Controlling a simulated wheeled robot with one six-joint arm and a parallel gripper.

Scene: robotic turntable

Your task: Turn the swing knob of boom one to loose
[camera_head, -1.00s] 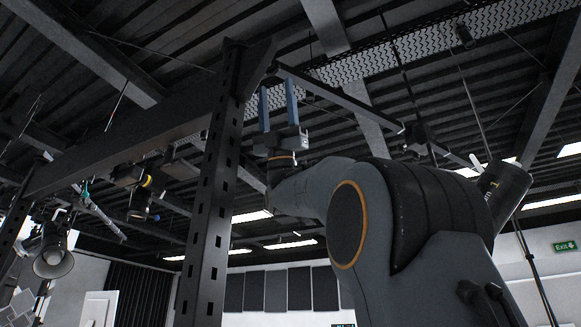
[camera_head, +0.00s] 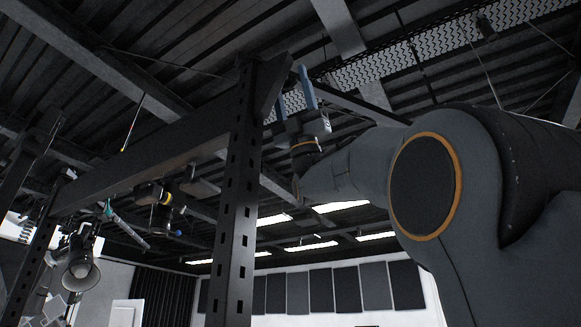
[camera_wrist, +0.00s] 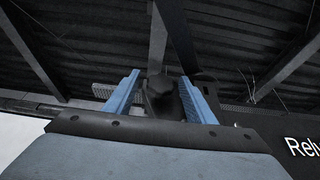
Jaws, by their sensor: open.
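My gripper (camera_head: 290,88) points upward with its two blue fingers apart, close behind the dark perforated post and its top bracket in the head view. In the wrist view my gripper (camera_wrist: 160,78) is open. A dark, faceted knob-like part (camera_wrist: 160,88) shows between the blue fingers, under a dark beam. It looks like a knob of a boom, but I cannot tell which boom or how it is set. I cannot tell whether the fingers touch it. In the head view this part is hidden by the post and bracket.
The perforated post (camera_head: 238,210) and long dark crossbeam (camera_head: 150,160) stand close left of my arm. A dark bar (camera_head: 365,108) runs right from the post top.

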